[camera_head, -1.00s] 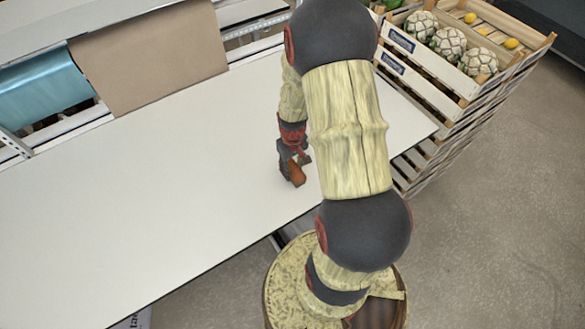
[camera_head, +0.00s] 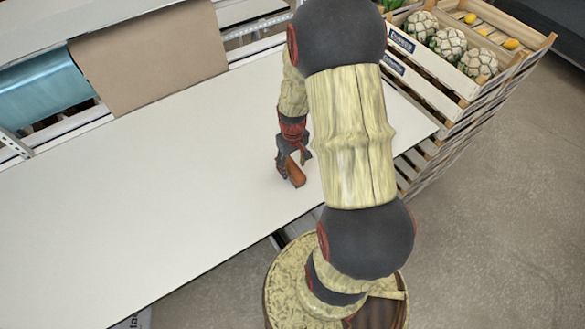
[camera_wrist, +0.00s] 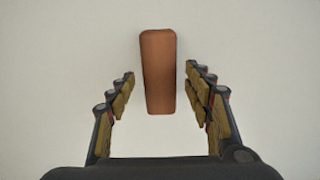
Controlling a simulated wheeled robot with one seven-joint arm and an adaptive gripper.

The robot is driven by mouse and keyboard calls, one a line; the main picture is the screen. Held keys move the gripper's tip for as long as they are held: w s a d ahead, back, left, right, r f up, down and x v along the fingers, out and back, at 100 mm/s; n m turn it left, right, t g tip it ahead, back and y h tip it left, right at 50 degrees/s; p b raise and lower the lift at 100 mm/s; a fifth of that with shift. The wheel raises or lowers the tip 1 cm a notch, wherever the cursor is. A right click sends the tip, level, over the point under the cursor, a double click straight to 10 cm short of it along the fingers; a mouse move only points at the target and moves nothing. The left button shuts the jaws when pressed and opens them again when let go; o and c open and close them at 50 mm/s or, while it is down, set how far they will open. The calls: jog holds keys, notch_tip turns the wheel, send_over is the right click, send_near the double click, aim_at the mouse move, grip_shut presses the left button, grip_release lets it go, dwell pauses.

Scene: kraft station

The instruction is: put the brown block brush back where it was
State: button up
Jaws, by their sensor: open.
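The brown block brush (camera_head: 297,174) lies on the white table (camera_head: 150,200), towards its right end. In the wrist view the brush (camera_wrist: 158,72) lies lengthwise between the fingers, with a gap on both sides. Its far end reaches beyond the fingertips. My gripper (camera_wrist: 159,82) is open and points down at the table around the brush. In the head view my gripper (camera_head: 293,160) stands just over the brush and partly hides it.
Stacked wooden crates (camera_head: 440,75) with cauliflowers (camera_head: 449,41) and lemons (camera_head: 495,35) stand beyond the table's right end. A cardboard sheet (camera_head: 150,55) and a blue roll (camera_head: 42,85) are at the back left. The table's left and middle are clear.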

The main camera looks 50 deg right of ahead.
aim_at(292, 168)
jog(key=w+a+r+n+t, duration=0.1)
jog(key=a+r, duration=0.4)
jog(key=r, duration=0.6)
jog(key=w+a+r+t, duration=0.1)
jog(key=a+r, duration=0.3)
jog(key=r, duration=0.7)
jog(key=s+a+r+n+t, duration=0.1)
jog(key=s+a+r+t, duration=0.2)
jog(key=s+a+r, duration=0.6)
jog(key=a+r, duration=0.3)
jog(key=a, duration=0.1)
jog(key=shift+s+a+n+t, duration=0.3)
jog(key=shift+a+n, duration=0.05)
jog(key=shift+n, duration=0.05)
jog(key=shift+f, duration=0.1)
notch_tip(292, 168, down, 15)
jog(key=b, duration=1.5)
